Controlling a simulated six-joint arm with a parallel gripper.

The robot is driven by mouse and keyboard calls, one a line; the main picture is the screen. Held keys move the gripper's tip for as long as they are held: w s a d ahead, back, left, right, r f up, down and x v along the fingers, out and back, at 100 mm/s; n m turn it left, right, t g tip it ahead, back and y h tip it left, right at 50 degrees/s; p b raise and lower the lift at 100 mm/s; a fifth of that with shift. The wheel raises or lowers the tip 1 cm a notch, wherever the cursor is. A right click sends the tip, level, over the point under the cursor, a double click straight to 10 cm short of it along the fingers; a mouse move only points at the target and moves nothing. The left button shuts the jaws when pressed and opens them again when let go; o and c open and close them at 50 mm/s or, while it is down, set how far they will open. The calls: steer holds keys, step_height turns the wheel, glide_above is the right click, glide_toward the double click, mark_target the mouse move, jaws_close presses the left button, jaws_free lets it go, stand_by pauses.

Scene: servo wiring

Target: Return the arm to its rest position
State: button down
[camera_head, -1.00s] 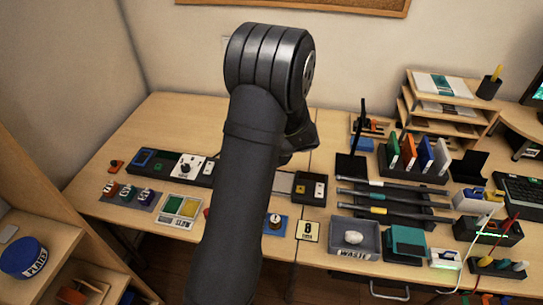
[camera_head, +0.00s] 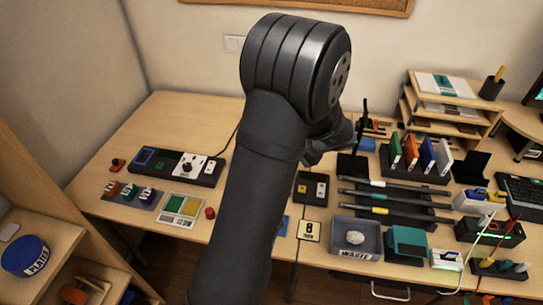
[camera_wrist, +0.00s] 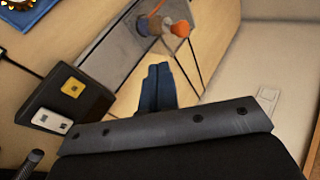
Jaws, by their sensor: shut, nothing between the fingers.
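My arm (camera_head: 262,165) rises through the middle of the head view, with its large dark joint up near the wall. My gripper is hidden behind the arm there. In the wrist view my gripper (camera_wrist: 157,86) shows two dark blue fingers together, with nothing between them. It appears above the desk, apart from the things below. A dark box with a yellow and a white button (camera_wrist: 68,102) lies to the left of the fingers. A grey panel with an orange knob (camera_wrist: 160,30) lies beyond them.
The desk (camera_head: 190,112) is bare at the back left. A black control strip (camera_head: 178,166), a waste tray (camera_head: 376,252), several dark rods (camera_head: 385,197) and a rack of coloured cards (camera_head: 413,174) stand around my arm. A shelf (camera_head: 45,232) is at the left.

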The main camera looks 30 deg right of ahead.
steer(key=shift+v, duration=1.75)
steer(key=shift+w, duration=0.1)
steer(key=w+a+r+x, duration=0.1)
steer(key=x, duration=1.1)
steer(key=shift+w+r, duration=0.15)
steer(key=shift+w, duration=0.3)
steer(key=shift+a, duration=0.1)
